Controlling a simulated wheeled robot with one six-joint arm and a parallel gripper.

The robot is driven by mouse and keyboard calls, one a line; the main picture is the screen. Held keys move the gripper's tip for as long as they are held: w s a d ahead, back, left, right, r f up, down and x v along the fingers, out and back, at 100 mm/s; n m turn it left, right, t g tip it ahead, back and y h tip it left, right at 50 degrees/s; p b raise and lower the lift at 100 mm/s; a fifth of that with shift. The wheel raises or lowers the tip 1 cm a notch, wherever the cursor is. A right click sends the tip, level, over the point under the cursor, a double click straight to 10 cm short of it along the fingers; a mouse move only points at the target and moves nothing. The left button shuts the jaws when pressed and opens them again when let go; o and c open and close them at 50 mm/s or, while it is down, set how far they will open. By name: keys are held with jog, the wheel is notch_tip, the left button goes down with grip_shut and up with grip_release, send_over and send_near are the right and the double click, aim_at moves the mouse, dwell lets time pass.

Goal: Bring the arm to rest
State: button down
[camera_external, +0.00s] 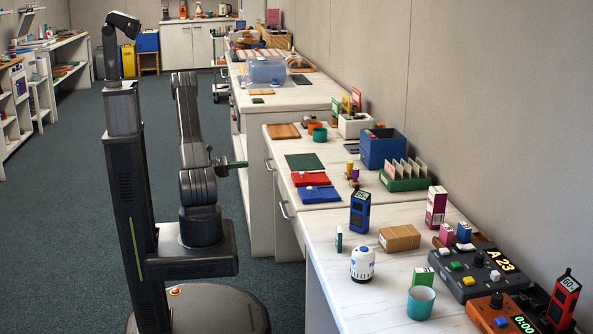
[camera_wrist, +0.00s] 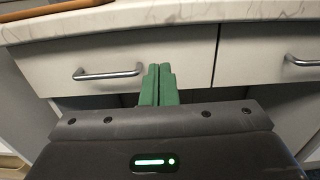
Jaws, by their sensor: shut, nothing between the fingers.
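My gripper (camera_external: 238,164) is at the end of my folded arm, pointing right toward the counter fronts in the external view. In the wrist view my gripper (camera_wrist: 159,70) shows two green fingers pressed together with nothing between them. The fingers point at a pale drawer front with a metal handle (camera_wrist: 108,74), below the counter's edge. I cannot tell the exact gap, but no contact shows.
The counter (camera_external: 270,143) to the right holds red and blue trays (camera_external: 318,195), a blue bin (camera_external: 383,148) and several devices. A wooden board (camera_external: 283,131) lies near its edge. The carpet (camera_external: 75,215) left of my base is clear.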

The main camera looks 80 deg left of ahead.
jog(key=w, duration=1.2)
